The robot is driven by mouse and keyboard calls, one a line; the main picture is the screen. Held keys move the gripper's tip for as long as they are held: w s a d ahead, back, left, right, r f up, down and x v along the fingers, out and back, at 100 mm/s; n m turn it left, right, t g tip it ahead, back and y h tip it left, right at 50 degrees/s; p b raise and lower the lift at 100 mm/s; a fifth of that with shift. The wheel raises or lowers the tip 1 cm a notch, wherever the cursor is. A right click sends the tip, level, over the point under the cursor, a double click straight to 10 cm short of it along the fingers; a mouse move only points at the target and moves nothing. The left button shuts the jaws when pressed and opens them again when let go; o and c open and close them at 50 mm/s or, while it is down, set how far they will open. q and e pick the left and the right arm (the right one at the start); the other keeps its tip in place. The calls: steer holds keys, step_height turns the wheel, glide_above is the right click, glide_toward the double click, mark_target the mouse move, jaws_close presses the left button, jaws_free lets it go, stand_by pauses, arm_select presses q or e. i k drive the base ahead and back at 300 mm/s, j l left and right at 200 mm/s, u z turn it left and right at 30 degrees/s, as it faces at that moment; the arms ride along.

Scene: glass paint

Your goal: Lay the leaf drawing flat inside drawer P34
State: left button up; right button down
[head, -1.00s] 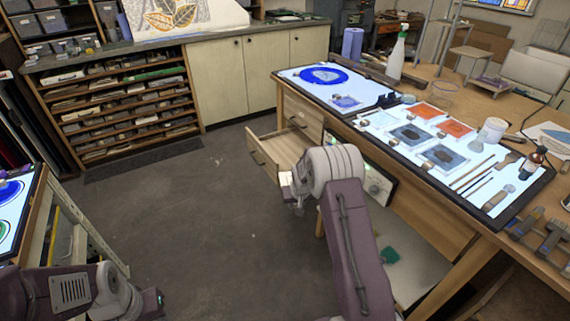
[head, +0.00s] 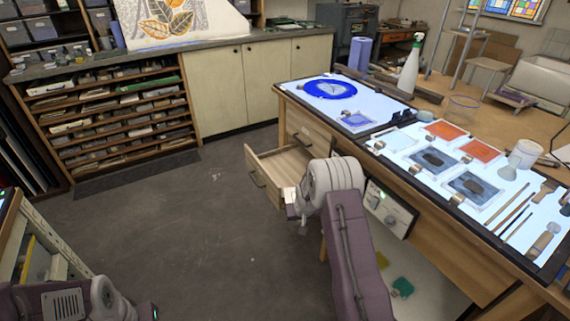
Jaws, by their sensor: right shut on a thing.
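A large sheet with orange and grey leaves (head: 168,22) leans on the back counter, its top cut off by the frame. A wooden drawer (head: 284,166) stands pulled out of the workbench, its inside looking bare where it shows; I cannot read its label. My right gripper (head: 291,200) is shut beside the near end of the drawer front. A small white patch shows there, but I cannot make out what it holds. My wrist hides part of the drawer. My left gripper (head: 149,311) is low at the bottom left, mostly hidden, and its jaws do not show.
The workbench carries a lit light table (head: 318,101) with glass panels, brushes and a spray bottle (head: 410,66). A rack of shallow shelves (head: 120,115) and pale cabinets (head: 262,80) stand at the back. The grey floor (head: 200,235) between is clear.

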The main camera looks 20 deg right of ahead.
mark_target(298, 169)
steer(key=i+l, duration=0.25)
steer(key=i, duration=0.25)
steer(key=i+l+u, duration=0.1)
steer(key=i+l, duration=0.15)
steer(key=i, duration=0.25)
